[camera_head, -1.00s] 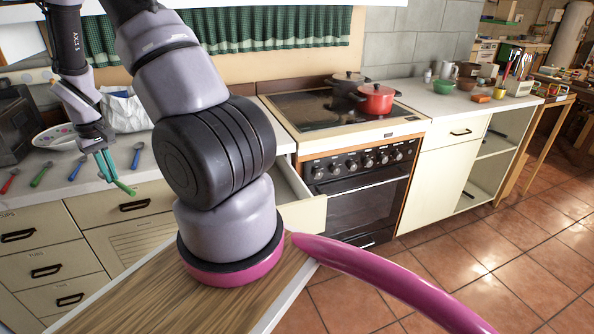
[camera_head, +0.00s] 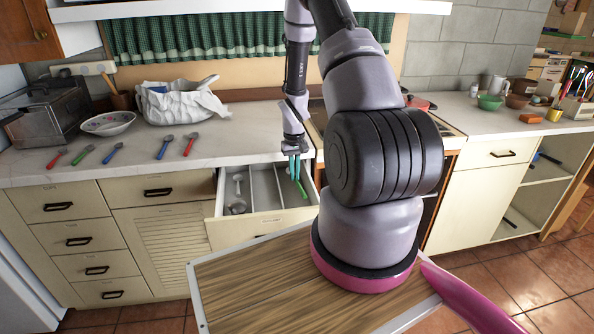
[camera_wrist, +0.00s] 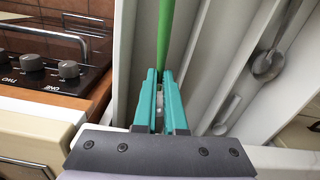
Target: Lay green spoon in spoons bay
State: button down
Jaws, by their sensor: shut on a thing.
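My gripper (camera_head: 295,168) is shut on the green spoon (camera_head: 303,189) and holds it over the right part of the open drawer (camera_head: 215,208). In the wrist view, the teal fingers (camera_wrist: 160,98) pinch the spoon's green handle (camera_wrist: 166,35), which points away from me; its far end is out of that view. It shows above the bay nearest the stove; I cannot tell its height. White dividers (camera_head: 252,184) split the drawer into bays. A metal utensil (camera_head: 238,205) lies in the left bay and also shows in the wrist view (camera_wrist: 266,66).
Red, green and blue cutlery (camera_head: 113,152) lies spread on the counter (camera_head: 235,146) left of the drawer. A bowl (camera_head: 108,123), a toaster (camera_head: 45,110) and a cloth-lined basket (camera_head: 180,104) stand behind. The stove (camera_wrist: 60,75) is close beside the drawer.

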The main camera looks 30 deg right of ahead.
jog(key=shift+f, duration=4.25)
jog(key=shift+a, duration=0.1)
jog(key=c, duration=0.6)
grip_release()
jog(key=shift+r, duration=4.5)
jog(key=shift+r, duration=0.1)
